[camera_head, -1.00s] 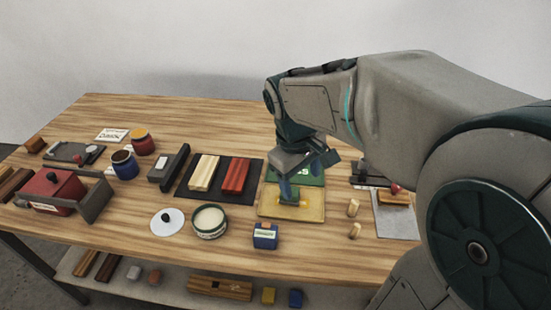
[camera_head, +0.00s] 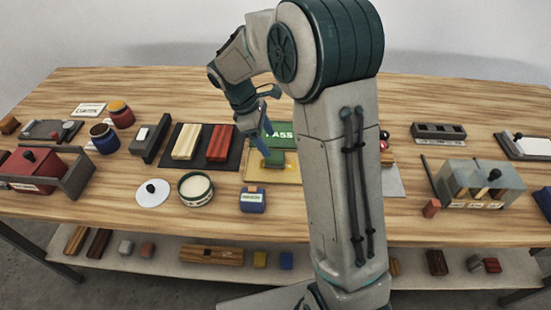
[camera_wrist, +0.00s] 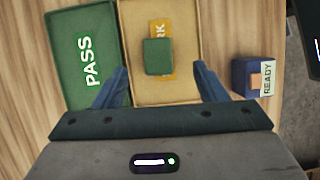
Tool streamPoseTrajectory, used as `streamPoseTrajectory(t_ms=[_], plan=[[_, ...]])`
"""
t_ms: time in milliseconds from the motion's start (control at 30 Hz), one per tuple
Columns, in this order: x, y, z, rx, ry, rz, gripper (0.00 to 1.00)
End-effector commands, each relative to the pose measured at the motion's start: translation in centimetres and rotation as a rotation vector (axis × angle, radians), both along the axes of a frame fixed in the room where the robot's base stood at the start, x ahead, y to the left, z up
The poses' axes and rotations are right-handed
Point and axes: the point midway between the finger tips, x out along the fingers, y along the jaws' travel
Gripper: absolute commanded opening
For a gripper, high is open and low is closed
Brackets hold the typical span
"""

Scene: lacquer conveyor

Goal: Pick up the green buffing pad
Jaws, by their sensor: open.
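The green buffing pad (camera_head: 273,158) is a small block in the tan tray (camera_head: 256,176), beside the green PASS tray. In the wrist view the pad (camera_wrist: 157,57) lies over a yellow card (camera_wrist: 162,33), whose lettering it partly covers. My gripper (camera_head: 265,138) hangs over the tan tray. In the wrist view its two blue fingers (camera_wrist: 160,68) are spread wide on either side of the pad, with clear gaps. Nothing is between them except the pad beyond. My arm hides part of the tray's right side in the head view.
The green PASS tray (camera_wrist: 88,58) adjoins the tan tray on the left. A blue READY box (camera_wrist: 252,76) stands close on the right.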

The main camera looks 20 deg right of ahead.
Motion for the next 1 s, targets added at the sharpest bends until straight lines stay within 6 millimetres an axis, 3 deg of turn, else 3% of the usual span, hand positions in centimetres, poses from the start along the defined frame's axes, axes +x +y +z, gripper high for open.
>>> streamPoseTrajectory(t_ms=[600, 867, 900, 1000], plan=[[-0.6, -2.3, -6.6, 0.0, 0.0, -0.002, 0.65], [-0.6, -2.4, -6.9, 0.0, -0.002, -0.001, 0.65], [-0.6, -2.4, -6.9, 0.0, -0.002, -0.001, 0.63], [-0.6, -2.4, -6.9, 0.0, -0.002, -0.001, 0.35]])
